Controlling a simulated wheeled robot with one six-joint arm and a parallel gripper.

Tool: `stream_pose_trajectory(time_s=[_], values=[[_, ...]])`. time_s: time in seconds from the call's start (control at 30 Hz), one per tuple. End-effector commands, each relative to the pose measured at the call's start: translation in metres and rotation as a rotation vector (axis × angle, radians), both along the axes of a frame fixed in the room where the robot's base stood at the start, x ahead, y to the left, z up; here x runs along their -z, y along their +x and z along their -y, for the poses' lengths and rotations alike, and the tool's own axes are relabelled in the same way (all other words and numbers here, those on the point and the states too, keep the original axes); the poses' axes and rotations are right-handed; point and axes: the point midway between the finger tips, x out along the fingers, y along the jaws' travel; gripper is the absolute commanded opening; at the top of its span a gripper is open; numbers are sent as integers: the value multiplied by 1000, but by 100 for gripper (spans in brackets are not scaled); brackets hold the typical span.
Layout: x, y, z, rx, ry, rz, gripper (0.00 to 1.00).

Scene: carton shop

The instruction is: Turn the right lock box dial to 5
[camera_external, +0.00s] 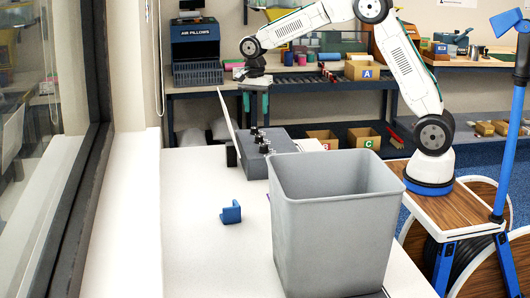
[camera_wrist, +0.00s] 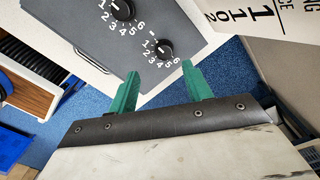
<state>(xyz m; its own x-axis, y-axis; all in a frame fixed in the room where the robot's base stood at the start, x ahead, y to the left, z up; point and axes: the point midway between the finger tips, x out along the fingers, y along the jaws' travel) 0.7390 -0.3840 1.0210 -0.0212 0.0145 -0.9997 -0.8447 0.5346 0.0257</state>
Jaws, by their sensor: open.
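The grey lock box (camera_external: 291,140) lies on the white counter behind the bin, with several black dials along its left side. In the wrist view its grey face (camera_wrist: 70,35) shows two black dials with white numbers 1 to 6. One dial (camera_wrist: 122,9) is at the top; the other dial (camera_wrist: 165,49), farthest right in view, is near the box corner. A small white mark shows on each; I cannot read its setting surely. My gripper (camera_wrist: 161,75) has its green fingers apart and empty, just short of the lower-right dial. It hangs above the dials in the external view (camera_external: 255,118).
A tall grey bin (camera_external: 334,220) stands in front of the box. A small blue bracket (camera_external: 231,212) lies left of it on the counter. A pale panel (camera_external: 229,120) stands tilted beside the box. A printed white carton or sign (camera_wrist: 262,14) is at upper right.

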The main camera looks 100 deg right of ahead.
Motion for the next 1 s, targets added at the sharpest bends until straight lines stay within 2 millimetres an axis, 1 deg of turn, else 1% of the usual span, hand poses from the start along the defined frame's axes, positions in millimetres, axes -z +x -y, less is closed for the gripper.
stream_pose_trajectory(time_s=[0.03,0.07,0.13,0.27,0.37,0.5,0.7,0.83,1.0], values=[[-7,5,3,64,-12,16,50],[-8,6,4,101,-15,19,50],[-7,6,4,167,-16,19,50],[-3,5,3,222,-16,19,50],[9,5,3,225,-15,17,50],[32,5,3,223,-15,16,50],[60,5,3,222,-15,17,50],[69,5,3,221,-16,18,50],[71,5,3,221,-16,19,50]])
